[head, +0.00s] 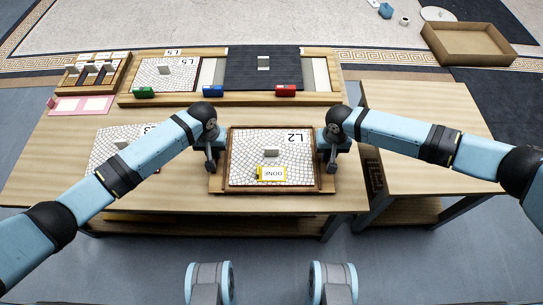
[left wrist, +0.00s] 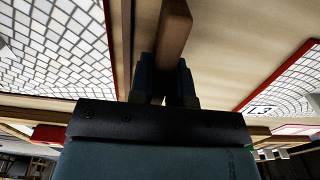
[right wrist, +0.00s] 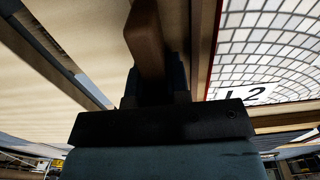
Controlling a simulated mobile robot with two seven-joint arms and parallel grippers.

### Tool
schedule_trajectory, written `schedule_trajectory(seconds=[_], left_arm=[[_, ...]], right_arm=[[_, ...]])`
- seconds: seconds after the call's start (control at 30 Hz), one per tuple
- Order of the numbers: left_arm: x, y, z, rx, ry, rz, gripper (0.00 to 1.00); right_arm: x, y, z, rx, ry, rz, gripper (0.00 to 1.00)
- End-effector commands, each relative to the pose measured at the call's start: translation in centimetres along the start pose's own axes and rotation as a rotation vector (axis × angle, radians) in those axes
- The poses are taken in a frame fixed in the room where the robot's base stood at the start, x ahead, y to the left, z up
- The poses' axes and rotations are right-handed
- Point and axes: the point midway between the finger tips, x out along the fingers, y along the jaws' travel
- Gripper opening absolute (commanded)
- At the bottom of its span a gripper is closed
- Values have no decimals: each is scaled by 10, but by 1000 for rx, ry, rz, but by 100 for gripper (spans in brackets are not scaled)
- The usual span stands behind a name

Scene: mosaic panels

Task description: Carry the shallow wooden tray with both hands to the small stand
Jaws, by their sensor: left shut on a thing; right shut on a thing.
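The shallow wooden tray (head: 238,189) is at the front middle of the large table, holding a white mosaic panel marked L2 (head: 245,160) and a yellow DONE card (head: 271,174). I cannot tell whether it rests on the table or is slightly raised. My left gripper (head: 211,164) is shut on the tray's left handle, a brown bar in the left wrist view (left wrist: 173,35). My right gripper (head: 332,164) is shut on its right handle, which shows in the right wrist view (right wrist: 146,40). The small wooden stand (head: 420,165) is right of the table, its top bare.
On the large table (head: 60,180), panel L3 (head: 108,150) lies left of the tray, partly behind my left arm. Behind are panel L5 (head: 165,72), a dark panel (head: 262,70), and green, blue and red blocks. An open box (head: 468,42) lies on the floor beyond.

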Motion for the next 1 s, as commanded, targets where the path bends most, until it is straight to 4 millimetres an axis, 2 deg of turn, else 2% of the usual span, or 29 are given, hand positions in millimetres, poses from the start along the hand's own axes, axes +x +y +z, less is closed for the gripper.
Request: schedule_trajectory(seconds=[0.27, 0.63, 1.0], left_arm=[[-16, 0, -1, -1, 1, 0, 0], [-48, 0, -1, -1, 1, -1, 0], [-51, -1, -1, -1, 1, -1, 0]], right_arm=[[-16, 0, -1, 1, 1, 0, 0], [-48, 1, -1, 1, 1, 0, 0], [-51, 1, -1, 2, 1, 1, 0]])
